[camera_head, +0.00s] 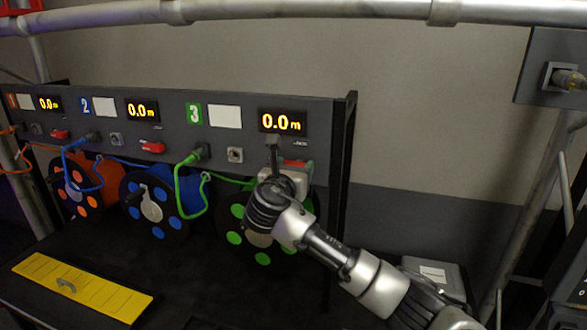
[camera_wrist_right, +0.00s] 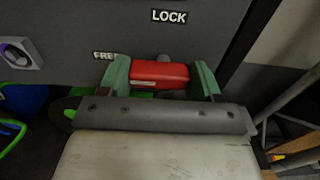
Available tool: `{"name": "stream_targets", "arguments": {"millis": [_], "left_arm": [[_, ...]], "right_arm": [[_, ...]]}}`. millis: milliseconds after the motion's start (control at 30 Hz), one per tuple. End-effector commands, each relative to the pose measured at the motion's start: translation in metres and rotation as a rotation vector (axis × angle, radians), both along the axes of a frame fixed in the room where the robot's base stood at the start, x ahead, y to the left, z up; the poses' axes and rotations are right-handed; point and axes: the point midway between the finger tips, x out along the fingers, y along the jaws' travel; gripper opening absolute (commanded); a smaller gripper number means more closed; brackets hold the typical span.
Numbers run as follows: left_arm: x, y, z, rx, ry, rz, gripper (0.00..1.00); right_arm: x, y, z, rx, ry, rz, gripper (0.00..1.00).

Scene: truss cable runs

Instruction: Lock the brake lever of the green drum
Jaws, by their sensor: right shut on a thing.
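The green drum (camera_head: 233,237), a dark disc with green spots, hangs under the panel marked 3. My right arm and wrist cover part of it. The brake lever's red grip (camera_wrist_right: 160,73) lies level in the right wrist view, close to the FREE label and below the LOCK label. A little red also shows beside my right gripper in the head view. My right gripper (camera_wrist_right: 161,76) is shut on this red grip, one green finger at each end. The lever's pivot is hidden. My left gripper is in neither view.
The orange drum (camera_head: 77,190) and blue drum (camera_head: 152,205) hang to the left, with red levers above. A green cable (camera_head: 182,185) loops left of my right gripper. A rack post (camera_head: 341,170) stands close on the right. A yellow plate (camera_head: 80,288) lies at front left.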

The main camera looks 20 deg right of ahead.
Motion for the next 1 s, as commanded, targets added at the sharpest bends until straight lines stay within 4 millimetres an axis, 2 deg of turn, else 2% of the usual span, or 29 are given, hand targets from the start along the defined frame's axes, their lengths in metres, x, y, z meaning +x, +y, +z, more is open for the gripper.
{"name": "stream_targets", "arguments": {"millis": [367,1000], "left_arm": [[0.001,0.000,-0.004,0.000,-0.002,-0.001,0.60],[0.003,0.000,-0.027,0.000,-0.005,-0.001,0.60]], "right_arm": [[0.000,0.001,0.000,0.101,-0.067,0.003,0.40],[-0.001,-0.001,0.000,0.582,-0.391,0.002,0.40]]}}
